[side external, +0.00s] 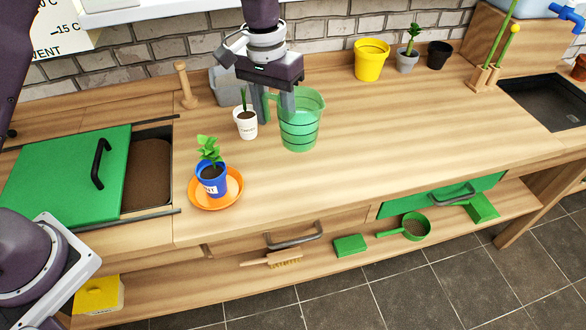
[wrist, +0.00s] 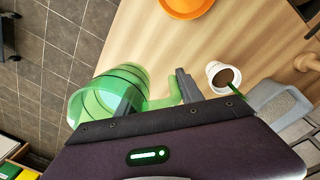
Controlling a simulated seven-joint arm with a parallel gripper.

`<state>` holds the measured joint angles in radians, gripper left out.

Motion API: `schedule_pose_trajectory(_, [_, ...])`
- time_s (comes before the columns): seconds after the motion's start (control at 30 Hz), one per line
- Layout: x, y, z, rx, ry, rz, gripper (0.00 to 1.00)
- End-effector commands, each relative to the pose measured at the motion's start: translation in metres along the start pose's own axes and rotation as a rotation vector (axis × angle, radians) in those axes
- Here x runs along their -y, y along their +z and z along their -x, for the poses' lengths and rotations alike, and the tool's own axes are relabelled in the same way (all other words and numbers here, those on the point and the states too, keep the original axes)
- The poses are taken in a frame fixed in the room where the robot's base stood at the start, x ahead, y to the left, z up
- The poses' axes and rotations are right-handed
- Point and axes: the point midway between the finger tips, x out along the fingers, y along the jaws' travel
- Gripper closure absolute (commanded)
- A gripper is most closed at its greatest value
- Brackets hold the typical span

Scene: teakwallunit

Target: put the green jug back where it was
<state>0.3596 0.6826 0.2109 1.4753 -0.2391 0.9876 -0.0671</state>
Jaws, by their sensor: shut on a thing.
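The translucent green jug (side external: 301,127) is upright at the middle of the wooden worktop, towards the back. My gripper (side external: 276,112) comes down over its left, handle side and is shut on it. In the wrist view the jug (wrist: 92,98) lies left, with its green handle between the fingers of my gripper (wrist: 157,85). One finger overlaps the jug's wall and the other is beyond the handle. I cannot tell whether the jug's base touches the worktop.
A white pot with a plant (side external: 246,122) stands close left of my gripper. A blue pot (side external: 211,180) sits on an orange saucer (side external: 231,199) at front left. A grey container (side external: 226,86) stands behind. A yellow bucket (side external: 370,62) is at the back. The worktop right of the jug is clear.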

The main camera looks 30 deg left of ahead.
Motion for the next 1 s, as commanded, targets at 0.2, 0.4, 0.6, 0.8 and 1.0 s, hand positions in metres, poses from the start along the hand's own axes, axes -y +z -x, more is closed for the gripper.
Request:
schedule_pose_trajectory(0.2, [0.002,0.002,-0.050,0.006,-0.001,-0.002,1.00])
schedule_pose_trajectory(0.4, [0.005,0.002,-0.086,0.005,-0.001,-0.001,1.00])
schedule_pose_trajectory(0.6, [0.005,0.001,-0.096,0.001,0.001,-0.002,1.00])
schedule_pose_trajectory(0.8, [0.006,0.001,-0.097,0.002,0.000,-0.002,1.00])
schedule_pose_trajectory(1.0, [0.006,0.001,-0.098,0.003,0.000,-0.002,0.34])
